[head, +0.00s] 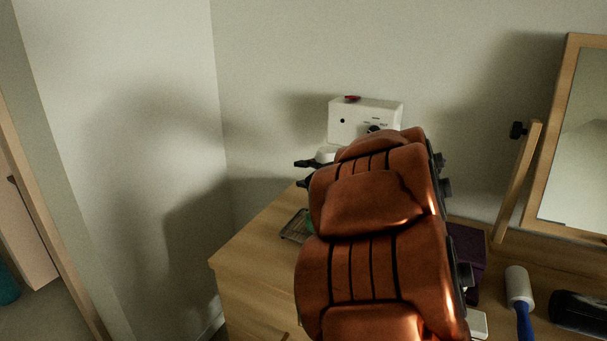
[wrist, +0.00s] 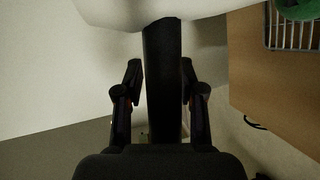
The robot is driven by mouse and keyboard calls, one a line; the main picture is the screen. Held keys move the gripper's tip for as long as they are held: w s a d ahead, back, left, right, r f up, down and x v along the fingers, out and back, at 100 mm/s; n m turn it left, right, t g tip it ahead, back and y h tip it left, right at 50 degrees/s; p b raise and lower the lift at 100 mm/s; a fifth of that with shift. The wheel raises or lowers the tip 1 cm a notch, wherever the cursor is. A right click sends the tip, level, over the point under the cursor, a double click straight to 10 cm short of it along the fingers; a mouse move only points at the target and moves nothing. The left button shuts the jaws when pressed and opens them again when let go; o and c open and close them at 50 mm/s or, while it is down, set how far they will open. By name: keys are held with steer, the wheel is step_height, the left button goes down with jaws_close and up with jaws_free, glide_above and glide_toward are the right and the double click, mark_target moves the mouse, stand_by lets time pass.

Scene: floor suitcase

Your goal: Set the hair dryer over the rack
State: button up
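The hair dryer shows in the wrist view as a black handle (wrist: 162,75) between my gripper's fingers, with a white body (wrist: 150,12) across the top edge. In the head view only a small white part (head: 326,154) shows beside my arm. My gripper (head: 303,173) is shut on the handle, its dark fingertips pointing left near the dresser's back left; its fingers also show in the wrist view (wrist: 160,68). The wire rack (head: 290,236) lies on the dresser's left part, partly hidden by my arm. It also shows at the wrist view's upper right (wrist: 270,38), with something green in it.
A white box with a dial (head: 350,118) stands at the dresser's back, a small red item (head: 352,98) on top. A purple item (head: 468,245), lint roller (head: 519,290), dark object (head: 582,314) and framed mirror (head: 575,150) are to the right. Bare wood (head: 250,250) shows at left.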

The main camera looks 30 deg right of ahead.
steer(key=v, duration=1.1)
steer(key=shift+s, duration=0.2)
